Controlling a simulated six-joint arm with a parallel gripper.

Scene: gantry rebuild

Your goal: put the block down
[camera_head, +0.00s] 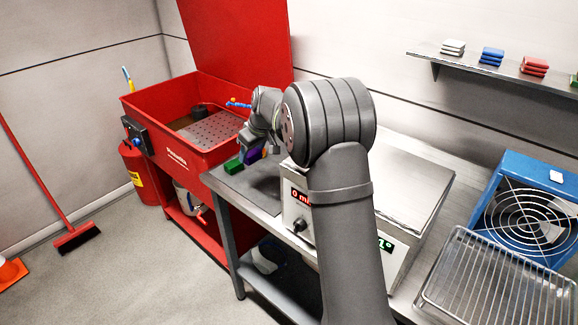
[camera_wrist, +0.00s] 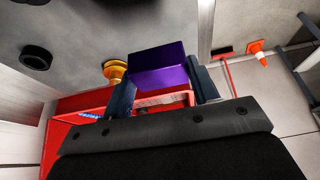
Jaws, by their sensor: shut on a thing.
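The purple block (camera_head: 252,156) is in my gripper (camera_head: 256,149), over the left end of the steel bench (camera_head: 262,203). In the wrist view the block (camera_wrist: 158,66) is clamped between the two dark fingers of my gripper (camera_wrist: 162,80). A green block (camera_head: 233,166) is close to its left, near the bench's edge by the red basin. I cannot tell whether the purple block touches the green block or the surface under it.
The red wash basin (camera_head: 166,144) with its raised lid (camera_head: 240,40) stands beyond the bench. A boxed device with a red display (camera_head: 296,210) stands right of the block. A wire rack (camera_head: 500,285) and blue fan unit (camera_head: 520,170) are at right.

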